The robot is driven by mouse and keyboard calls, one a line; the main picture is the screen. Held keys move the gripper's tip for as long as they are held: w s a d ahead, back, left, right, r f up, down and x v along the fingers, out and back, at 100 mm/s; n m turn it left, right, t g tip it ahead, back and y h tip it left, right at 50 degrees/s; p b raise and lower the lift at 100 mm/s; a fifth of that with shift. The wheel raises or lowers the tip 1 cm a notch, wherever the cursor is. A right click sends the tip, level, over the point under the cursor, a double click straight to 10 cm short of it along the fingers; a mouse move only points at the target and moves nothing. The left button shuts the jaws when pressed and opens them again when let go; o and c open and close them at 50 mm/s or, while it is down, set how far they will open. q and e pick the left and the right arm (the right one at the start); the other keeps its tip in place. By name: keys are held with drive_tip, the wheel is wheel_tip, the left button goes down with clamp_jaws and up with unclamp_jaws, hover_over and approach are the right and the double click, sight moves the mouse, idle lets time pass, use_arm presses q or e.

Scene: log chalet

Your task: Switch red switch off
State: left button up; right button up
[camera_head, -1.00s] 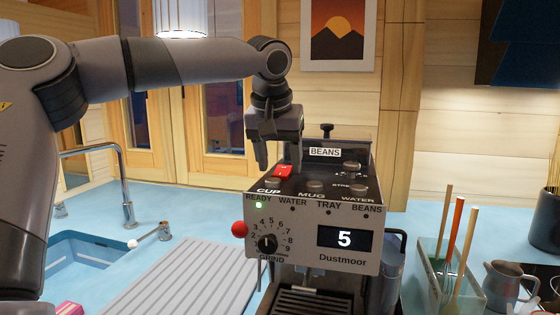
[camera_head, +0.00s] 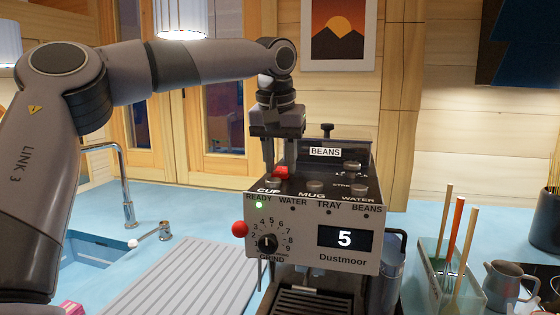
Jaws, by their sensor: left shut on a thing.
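The red switch (camera_head: 281,172) sits on the top panel of the coffee machine (camera_head: 300,240), at its left, behind the CUP button. My left gripper (camera_head: 279,167) points straight down over it, with its fingers on either side. It is shut on the red switch, which it partly hides. The READY light (camera_head: 259,205) glows green and the display (camera_head: 344,238) reads 5. I cannot tell which way the switch is tilted. My right gripper is not in view.
A bean hopper (camera_head: 327,152) stands at the machine's back. A sink (camera_head: 92,250) with a tap (camera_head: 126,190) and a ribbed drainboard (camera_head: 180,280) lie to the left. A utensil holder (camera_head: 445,270) and a grey jug (camera_head: 502,283) stand to the right.

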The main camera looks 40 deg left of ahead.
use_arm(q)
drive_tip(key=shift+w+a+r+g+h, duration=0.15)
drive_tip(key=shift+w+g+h, duration=0.25)
drive_tip(key=shift+g, duration=0.5)
drive_tip(key=shift+s, duration=0.1)
drive_tip(key=o, duration=1)
drive_tip(key=shift+o, duration=0.2)
drive_tip(key=shift+s, duration=0.1)
